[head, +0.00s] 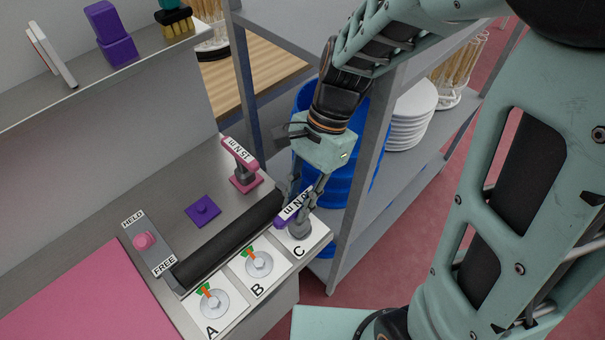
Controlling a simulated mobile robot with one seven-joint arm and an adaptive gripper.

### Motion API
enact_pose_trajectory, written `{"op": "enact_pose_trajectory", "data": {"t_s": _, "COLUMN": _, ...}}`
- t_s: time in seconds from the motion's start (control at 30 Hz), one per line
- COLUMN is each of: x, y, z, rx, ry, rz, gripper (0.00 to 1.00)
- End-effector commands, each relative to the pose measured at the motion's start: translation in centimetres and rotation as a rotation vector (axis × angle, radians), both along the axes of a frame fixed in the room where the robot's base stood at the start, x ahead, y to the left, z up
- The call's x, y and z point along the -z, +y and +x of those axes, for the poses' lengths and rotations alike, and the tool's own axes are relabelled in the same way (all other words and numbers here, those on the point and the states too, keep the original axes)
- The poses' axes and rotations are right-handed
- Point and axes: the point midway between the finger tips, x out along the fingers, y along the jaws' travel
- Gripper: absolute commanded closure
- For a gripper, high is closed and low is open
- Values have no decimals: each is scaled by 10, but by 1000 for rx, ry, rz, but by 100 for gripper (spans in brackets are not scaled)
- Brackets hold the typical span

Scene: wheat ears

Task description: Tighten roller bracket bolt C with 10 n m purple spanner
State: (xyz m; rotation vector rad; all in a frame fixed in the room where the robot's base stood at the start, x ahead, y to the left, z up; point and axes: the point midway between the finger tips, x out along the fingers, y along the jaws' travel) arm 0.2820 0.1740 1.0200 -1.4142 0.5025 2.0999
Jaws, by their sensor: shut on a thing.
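My gripper (305,196) points down at the right end of the bench. It is shut on the purple spanner (285,219), whose white label is partly hidden by the fingers. The spanner is upright over bolt C (299,231) on the white plate marked C; the fingers hide much of the contact, so I cannot tell how it is seated. Bolt B (259,265) and bolt A (212,303) each show a round washer with a green and orange mark. The black roller (230,239) lies behind the plates.
A pink 15 N m spanner (241,160) stands on its base at the back. An empty-looking purple base (203,210) lies beside it. A HELD/FREE switch plate (149,243) with a pink knob is at left. A grey shelf post (366,165) stands close right of my gripper.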

Motion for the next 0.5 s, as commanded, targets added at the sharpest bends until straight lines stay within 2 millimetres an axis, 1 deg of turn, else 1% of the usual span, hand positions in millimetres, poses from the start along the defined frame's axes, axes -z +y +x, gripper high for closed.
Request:
{"op": "enact_pose_trajectory", "data": {"t_s": 0.03, "x": -5, "y": 0, "z": 0, "rx": 0, "ry": -1, "rz": 1, "gripper": 100}}
{"op": "enact_pose_trajectory", "data": {"t_s": 0.5, "x": -24, "y": 0, "z": 0, "rx": -1, "ry": -1, "rz": 1, "gripper": 100}}
